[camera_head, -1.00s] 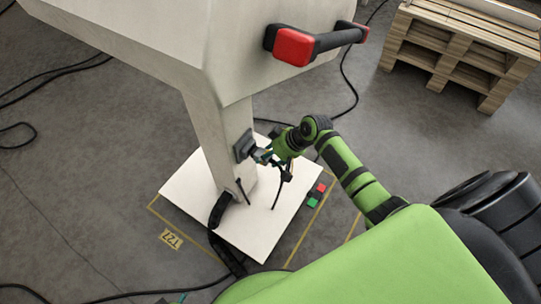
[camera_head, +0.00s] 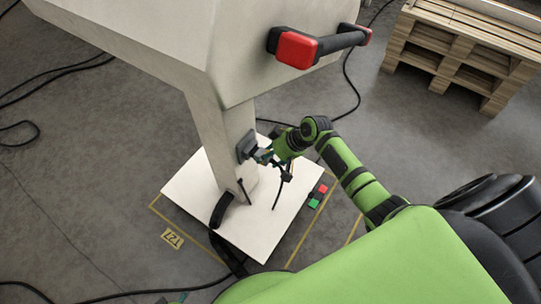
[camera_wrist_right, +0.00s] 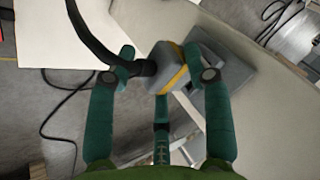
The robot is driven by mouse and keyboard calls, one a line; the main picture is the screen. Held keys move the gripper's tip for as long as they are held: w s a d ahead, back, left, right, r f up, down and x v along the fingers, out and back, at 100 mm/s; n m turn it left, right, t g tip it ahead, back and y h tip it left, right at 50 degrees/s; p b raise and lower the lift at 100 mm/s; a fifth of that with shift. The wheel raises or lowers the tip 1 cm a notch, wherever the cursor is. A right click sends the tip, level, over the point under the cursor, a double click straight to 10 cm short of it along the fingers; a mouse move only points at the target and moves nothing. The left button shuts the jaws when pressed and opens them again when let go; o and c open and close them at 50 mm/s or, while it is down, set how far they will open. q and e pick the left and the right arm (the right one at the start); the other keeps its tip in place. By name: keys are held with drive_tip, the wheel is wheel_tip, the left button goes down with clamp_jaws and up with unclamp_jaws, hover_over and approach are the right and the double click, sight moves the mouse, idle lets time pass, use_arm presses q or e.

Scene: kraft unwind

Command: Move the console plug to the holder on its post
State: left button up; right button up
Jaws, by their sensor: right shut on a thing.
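The console plug (camera_wrist_right: 164,63) is a grey block with a yellow band, seen in the right wrist view with a black cable running from its left end. My right gripper (camera_head: 264,156) is shut on it; its teal fingers also show in the right wrist view (camera_wrist_right: 163,78). The holder (camera_head: 245,144) is a dark grey box on the side of the pale post (camera_head: 226,128); it also shows in the right wrist view (camera_wrist_right: 220,66). The plug's yellow-banded end is right at the holder. I cannot tell whether it is seated. My left gripper is not in view.
The pale console (camera_head: 130,42) overhangs the post, with a red-ended black handle (camera_head: 318,45). A white base plate (camera_head: 258,228) lies below, beside red and green buttons (camera_head: 317,196). Black cables cross the floor. A wooden pallet stack (camera_head: 455,55) stands at upper right.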

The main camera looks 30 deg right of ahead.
drive_tip(key=shift+w+a+p, duration=0.3)
drive_tip(key=shift+w, duration=0.2)
idle(0.9)
drive_tip(key=o, duration=1.5)
drive_tip(key=shift+s, duration=0.1)
drive_tip(key=v, duration=1.2)
drive_tip(key=shift+d, duration=0.1)
